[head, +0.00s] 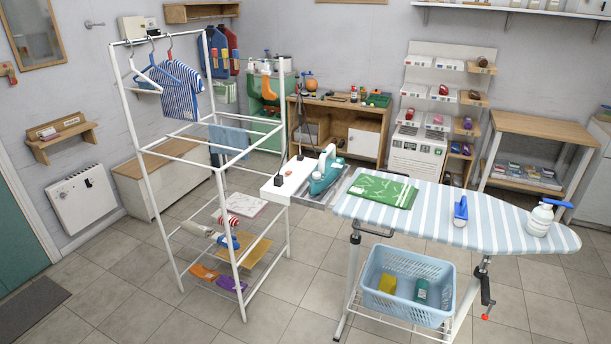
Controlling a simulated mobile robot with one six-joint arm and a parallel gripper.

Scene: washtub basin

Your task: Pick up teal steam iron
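The teal steam iron (324,179) stands near the middle of the head view, at the left end of the ironing board. It has a teal body with a pale handle part on top. It appears to rest on a grey metal tray (345,186) beside the board. A dark cord seems to run up behind it. My gripper is not in view, and no part of my arm shows clearly.
A white block with black plugs (286,182) sits just left of the iron. The striped ironing board (420,218) carries a folded green cloth (381,190), a blue-handled brush (460,210) and a spray bottle (540,218). A white drying rack (150,190) stands left. The floor in front is clear.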

